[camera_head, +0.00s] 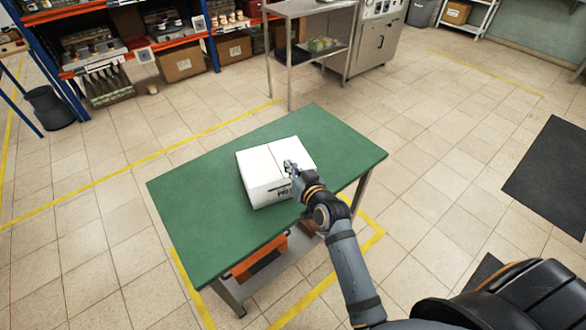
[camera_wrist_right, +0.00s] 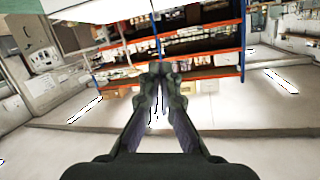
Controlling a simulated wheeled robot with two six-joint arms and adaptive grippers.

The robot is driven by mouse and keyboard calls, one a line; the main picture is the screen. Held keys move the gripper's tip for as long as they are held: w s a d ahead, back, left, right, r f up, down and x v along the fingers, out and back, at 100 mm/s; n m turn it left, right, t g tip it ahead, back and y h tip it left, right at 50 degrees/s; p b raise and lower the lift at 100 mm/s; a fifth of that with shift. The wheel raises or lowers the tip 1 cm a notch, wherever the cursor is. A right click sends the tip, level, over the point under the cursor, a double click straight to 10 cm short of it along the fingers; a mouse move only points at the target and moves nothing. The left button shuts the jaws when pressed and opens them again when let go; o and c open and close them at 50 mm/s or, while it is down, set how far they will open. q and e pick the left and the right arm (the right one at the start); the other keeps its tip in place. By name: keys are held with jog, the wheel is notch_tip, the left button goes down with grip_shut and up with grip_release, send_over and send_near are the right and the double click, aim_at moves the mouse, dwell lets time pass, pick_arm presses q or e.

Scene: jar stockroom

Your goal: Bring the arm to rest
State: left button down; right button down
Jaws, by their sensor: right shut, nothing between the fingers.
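My right gripper (camera_head: 290,167) is shut and empty. In the head view it overlaps the right part of a closed white box (camera_head: 262,172) with dark lettering on its front; whether it touches the box I cannot tell. The box sits on the green table top (camera_head: 215,235). In the right wrist view the fingers (camera_wrist_right: 160,69) meet at their tips with nothing between them. My left gripper is not in view.
An orange crate (camera_head: 260,258) sits on the table's lower shelf. A steel bench (camera_head: 310,8) stands behind the table. A blue and orange rack (camera_head: 130,52) with jars and cartons is at upper left. A black bin (camera_head: 50,108) stands near it. Floor to the right is mostly clear.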

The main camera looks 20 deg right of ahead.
jog(key=shift+v, duration=0.8)
